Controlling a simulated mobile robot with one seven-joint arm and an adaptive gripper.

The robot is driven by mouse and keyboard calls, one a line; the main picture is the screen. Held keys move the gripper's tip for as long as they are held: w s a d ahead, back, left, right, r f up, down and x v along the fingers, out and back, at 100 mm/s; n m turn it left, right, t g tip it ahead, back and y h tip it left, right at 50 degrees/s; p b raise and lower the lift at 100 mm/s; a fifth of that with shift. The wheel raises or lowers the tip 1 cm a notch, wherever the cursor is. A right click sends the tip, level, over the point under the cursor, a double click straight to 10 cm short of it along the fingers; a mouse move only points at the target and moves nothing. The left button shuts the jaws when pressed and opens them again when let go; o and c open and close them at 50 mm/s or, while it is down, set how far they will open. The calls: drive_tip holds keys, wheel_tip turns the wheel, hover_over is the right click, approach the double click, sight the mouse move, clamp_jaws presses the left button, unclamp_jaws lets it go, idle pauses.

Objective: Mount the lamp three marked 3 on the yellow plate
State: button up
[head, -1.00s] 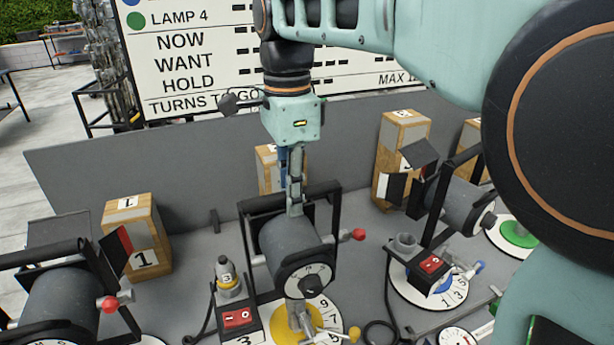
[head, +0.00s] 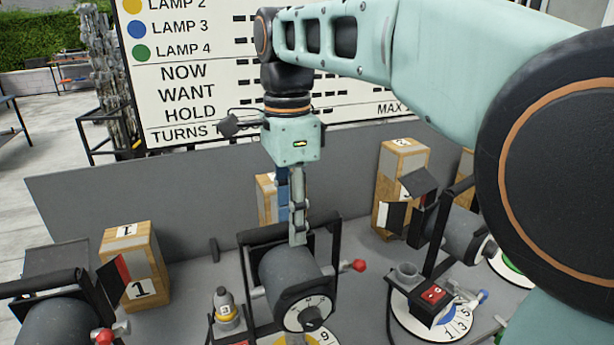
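A grey cylindrical lamp (head: 290,270) in a black yoke stands at the lower middle, with a white dial on its front and a red knob at its right. Its own number cannot be read. The yellow plate (head: 296,340) with a white numbered rim shows below it, mostly cut off by the bottom edge. My gripper (head: 298,240) points down, its fingers overlapping the yoke's top bar. The fingers are seen edge-on, so their opening and any contact are hidden.
Another lamp (head: 58,328) is at the lower left, and one (head: 458,232) is at the right. A blue plate (head: 447,315) carries a box with a red switch. Wooden blocks (head: 153,277) stand along the grey back wall (head: 195,190). A sign board rises behind.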

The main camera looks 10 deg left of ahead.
wheel_tip(320, 180, up, 10)
drive_tip(key=shift+w+r, duration=0.15)
drive_tip(key=shift+r, duration=0.05)
drive_tip(key=shift+a+f, duration=0.1)
idle(0.4)
